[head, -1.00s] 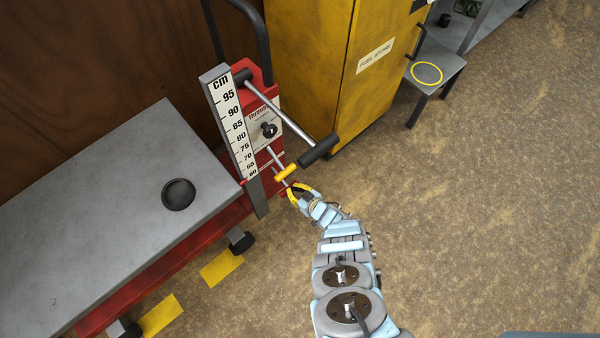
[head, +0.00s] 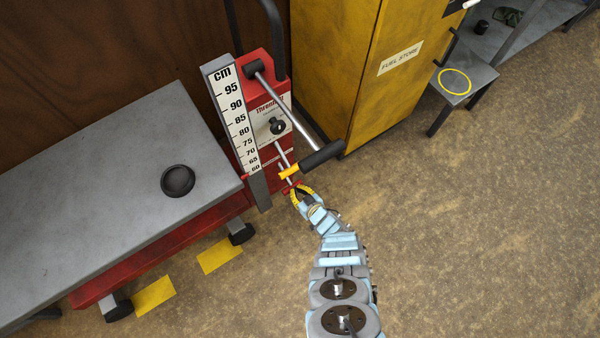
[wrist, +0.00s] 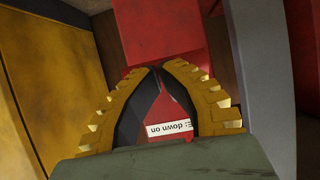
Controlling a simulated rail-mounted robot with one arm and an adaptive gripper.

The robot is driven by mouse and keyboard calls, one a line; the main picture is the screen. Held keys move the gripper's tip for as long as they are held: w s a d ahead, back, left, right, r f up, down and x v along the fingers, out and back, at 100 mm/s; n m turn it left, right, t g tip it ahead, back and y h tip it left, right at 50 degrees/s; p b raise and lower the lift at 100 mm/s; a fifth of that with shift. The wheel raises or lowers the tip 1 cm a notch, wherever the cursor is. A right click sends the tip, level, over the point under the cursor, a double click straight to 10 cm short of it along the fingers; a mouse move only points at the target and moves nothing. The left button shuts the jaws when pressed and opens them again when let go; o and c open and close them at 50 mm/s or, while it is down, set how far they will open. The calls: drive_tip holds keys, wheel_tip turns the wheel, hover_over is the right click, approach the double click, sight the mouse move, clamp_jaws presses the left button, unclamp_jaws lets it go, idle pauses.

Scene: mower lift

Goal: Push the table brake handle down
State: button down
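The lift's red post (head: 257,78) stands at the right end of the grey table (head: 110,160).
A crank with a black grip (head: 322,154) juts out above my gripper. A height scale (head: 238,120) and a black knob (head: 277,126) are on the post. A black dish (head: 178,181) lies on the table. A yellow fuel cabinet (head: 345,70) stands behind.

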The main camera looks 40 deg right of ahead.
drive_tip(key=s+f+p+v, duration=0.1)
drive_tip(key=f+p+v, duration=0.1)
drive_tip(key=p+v, duration=0.5)
drive_tip(key=v, duration=0.6)
drive_tip(key=shift+w+r, duration=0.1)
idle(0.7)
